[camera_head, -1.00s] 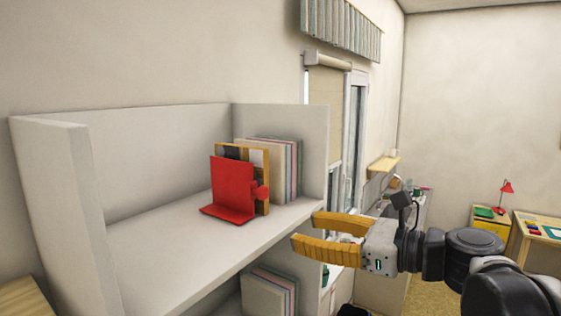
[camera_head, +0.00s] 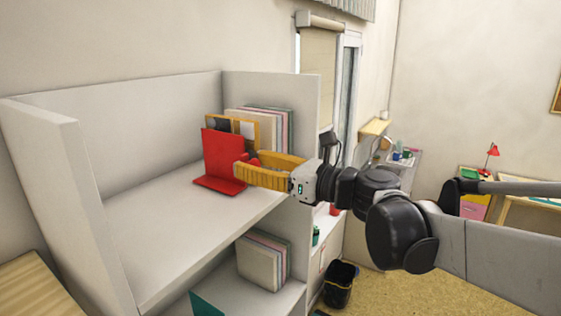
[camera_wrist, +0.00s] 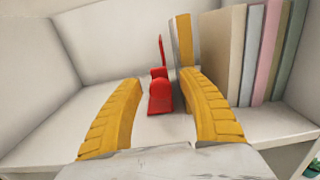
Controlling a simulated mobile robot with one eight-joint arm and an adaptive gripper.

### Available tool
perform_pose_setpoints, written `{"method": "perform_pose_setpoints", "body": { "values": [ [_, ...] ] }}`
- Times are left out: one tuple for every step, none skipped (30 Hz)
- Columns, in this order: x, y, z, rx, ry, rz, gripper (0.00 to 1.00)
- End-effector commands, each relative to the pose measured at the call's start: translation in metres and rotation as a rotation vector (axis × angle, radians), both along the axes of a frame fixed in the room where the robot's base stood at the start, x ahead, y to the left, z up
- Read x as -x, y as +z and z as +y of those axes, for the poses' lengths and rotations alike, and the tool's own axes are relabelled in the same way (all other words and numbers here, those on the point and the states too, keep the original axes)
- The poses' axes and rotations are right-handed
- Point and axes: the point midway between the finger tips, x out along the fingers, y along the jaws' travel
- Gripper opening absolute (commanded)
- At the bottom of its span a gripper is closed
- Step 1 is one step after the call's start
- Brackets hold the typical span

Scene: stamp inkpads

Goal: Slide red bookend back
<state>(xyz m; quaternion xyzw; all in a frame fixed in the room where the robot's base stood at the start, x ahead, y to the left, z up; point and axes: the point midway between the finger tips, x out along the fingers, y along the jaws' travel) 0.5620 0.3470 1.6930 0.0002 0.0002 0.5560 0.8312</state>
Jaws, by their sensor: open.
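The red bookend (camera_head: 222,160) stands upright on the shelf (camera_head: 150,225), its flat foot on the board, in front of a yellow-edged book. In the wrist view, the bookend (camera_wrist: 160,95) shows nearly edge-on, with its red knob toward me between my fingers. My gripper (camera_head: 250,167) has two yellow fingers spread apart. In the wrist view, my gripper (camera_wrist: 160,100) is open with the knob in the gap. I cannot tell whether either finger touches the knob. In the head view, the near finger partly hides the knob.
The yellow-edged book (camera_wrist: 184,42) and a row of several books (camera_wrist: 255,55) stand right of the bookend. The shelf's end panel (camera_head: 270,90) is behind them. The shelf is clear to the left. More books (camera_head: 264,262) stand on the lower shelf.

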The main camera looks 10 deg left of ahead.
Motion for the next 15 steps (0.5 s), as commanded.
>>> {"method": "perform_pose_setpoints", "body": {
  "values": [
    [-0.0002,-0.0001,0.0005,0.000,0.000,0.000,0.47],
    [-0.0002,-0.0002,0.0005,0.000,0.000,0.000,0.47],
    [-0.0002,-0.0003,0.0003,0.000,0.000,0.000,0.47],
    [-0.0002,-0.0003,0.0002,0.000,0.000,0.000,0.47],
    [-0.0003,-0.0003,0.0001,0.000,0.000,0.000,0.47],
    [-0.0003,-0.0003,0.0001,0.000,-0.001,0.000,0.47],
    [-0.0003,-0.0002,0.0001,0.000,-0.001,0.000,0.40],
    [-0.0002,-0.0002,0.0000,0.000,-0.001,0.000,0.31],
    [-0.0002,-0.0002,0.0000,0.000,-0.001,0.000,0.19],
    [-0.0002,-0.0002,0.0000,0.000,-0.001,0.000,0.09],
    [-0.0003,-0.0002,-0.0001,0.000,-0.001,0.000,0.00],
    [-0.0003,-0.0002,-0.0001,0.000,-0.001,0.000,0.00],
    [-0.0003,-0.0002,-0.0001,0.000,-0.001,-0.001,0.00],
    [-0.0003,-0.0002,-0.0001,0.000,-0.001,-0.001,0.00],
    [-0.0002,-0.0002,-0.0002,0.000,-0.001,-0.001,0.00]
  ]
}}
